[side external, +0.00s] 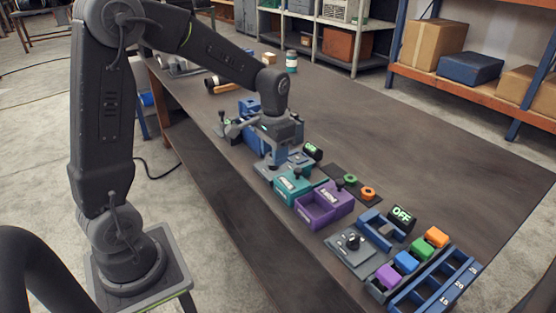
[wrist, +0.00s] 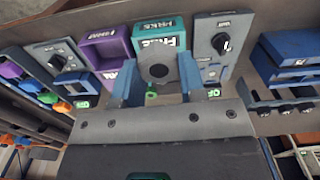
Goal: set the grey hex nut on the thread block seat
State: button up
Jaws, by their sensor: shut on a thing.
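My gripper (wrist: 160,84) shows in the wrist view with its two blue fingers on either side of a dark grey hex nut (wrist: 158,70) with a round hole. The fingers are shut on the nut. It is held in front of the teal box (wrist: 158,34), partly covering it.
A purple open box (side external: 316,209), a grey knob panel (side external: 352,246), a blue bracket (side external: 379,231) and a blue numbered rack (side external: 436,284) line the near edge to the right. Blue bins stand behind my gripper. The bench's far middle is bare.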

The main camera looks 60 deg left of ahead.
jog(key=shift+r, duration=0.65)
jog(key=w+a+f, duration=0.4)
jog(key=w+a, duration=0.2)
jog(key=w, duration=0.4)
send_over(299, 157)
notch_tip(299, 157, down, 5)
jog(key=shift+s+r, duration=0.1)
jog(key=shift+r, duration=0.1)
jog(key=shift+f, duration=0.1)
jog(key=shift+f, duration=1.15)
jog(key=shift+f, duration=0.45)
